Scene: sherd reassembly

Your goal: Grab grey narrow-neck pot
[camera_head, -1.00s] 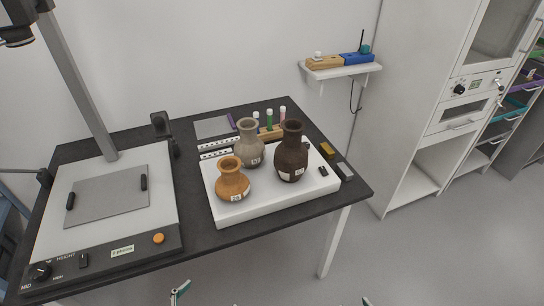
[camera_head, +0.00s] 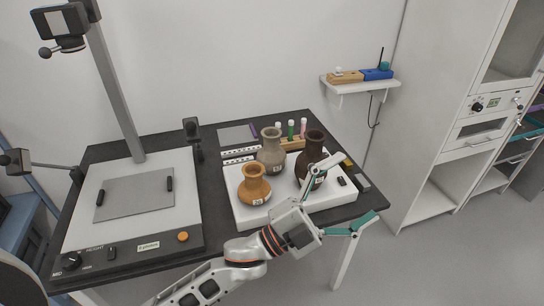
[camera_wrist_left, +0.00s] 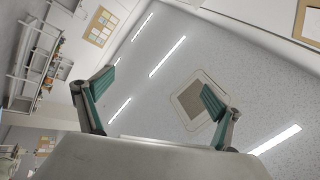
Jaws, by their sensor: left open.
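The grey narrow-neck pot (camera_head: 271,155) stands upright on the white pad (camera_head: 245,217), behind an orange-brown pot (camera_head: 254,190) and left of a dark brown pot (camera_head: 314,148). My left gripper (camera_head: 352,188) is open and empty at the pad's front right. One finger overlaps the dark pot in the view; I cannot tell whether they touch. The gripper is apart from the grey pot. In the left wrist view my left gripper (camera_wrist_left: 160,85) shows spread green-padded fingers with no pot between them. My right gripper is out of view.
A light-grey device (camera_head: 130,230) with a tall column fills the table's left side. Behind the pots is a wooden rack (camera_head: 291,144) with coloured tubes. A small black block (camera_head: 341,181) lies on the pad's right. A wall shelf (camera_head: 360,80) is at the back right.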

